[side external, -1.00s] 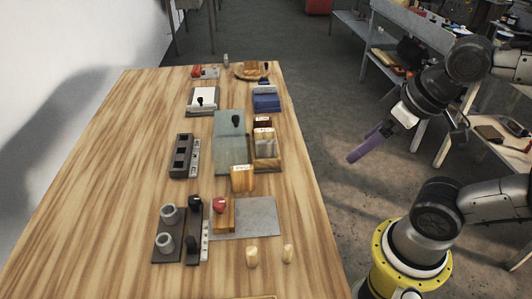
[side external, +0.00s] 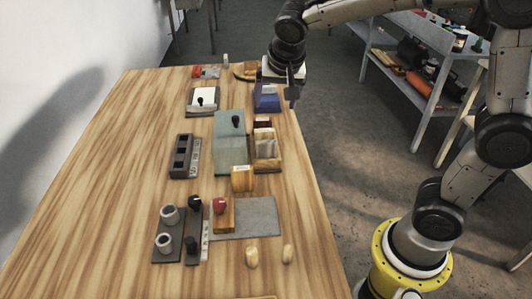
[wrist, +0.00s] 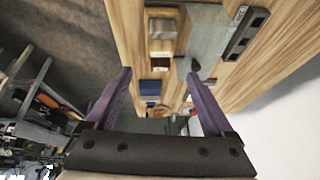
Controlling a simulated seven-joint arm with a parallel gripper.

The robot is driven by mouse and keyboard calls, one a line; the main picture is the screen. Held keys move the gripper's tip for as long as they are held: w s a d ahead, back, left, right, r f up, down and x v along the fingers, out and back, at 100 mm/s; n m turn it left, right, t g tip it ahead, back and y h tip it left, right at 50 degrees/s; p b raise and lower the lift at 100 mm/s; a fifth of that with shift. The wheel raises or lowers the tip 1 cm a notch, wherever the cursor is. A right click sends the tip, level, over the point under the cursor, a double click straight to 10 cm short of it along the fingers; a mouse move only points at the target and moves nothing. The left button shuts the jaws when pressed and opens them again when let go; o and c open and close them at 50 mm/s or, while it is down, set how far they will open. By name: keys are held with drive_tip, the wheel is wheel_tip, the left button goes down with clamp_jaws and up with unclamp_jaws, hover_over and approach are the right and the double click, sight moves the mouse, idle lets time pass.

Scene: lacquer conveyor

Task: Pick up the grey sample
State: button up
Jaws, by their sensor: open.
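My gripper (side external: 291,97) hangs over the right edge of the table, near the blue block (side external: 266,102). In the wrist view its two purple fingers (wrist: 158,75) are spread apart with nothing between them. I cannot tell for certain which thing is the grey sample. Two grey cylinders stand on a dark plate (side external: 158,256) at the near left: one behind (side external: 170,215) and one in front (side external: 163,244). A small grey upright thing (side external: 225,59) stands at the table's far end, too small to make out.
A grey-green slab (side external: 228,155) with a black knob lies mid-table beside a wooden card box (side external: 267,163). A dark slotted holder (side external: 181,160) is to its left. A grey mat (side external: 258,218) lies nearer. The table's left side is clear.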

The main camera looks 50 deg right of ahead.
drive_tip(key=g, duration=0.1)
approach(266, 142)
drive_tip(key=shift+n, duration=0.4)
drive_tip(key=x, duration=0.4)
drive_tip(key=shift+w+a+f, duration=0.1)
drive_tip(key=shift+a+f, duration=0.05)
drive_tip(key=shift+f, duration=0.2)
drive_tip(key=shift+x, duration=2.9)
drive_tip(key=c, duration=1.1)
drive_tip(key=shift+r, duration=0.1)
drive_tip(key=shift+c, duration=0.2)
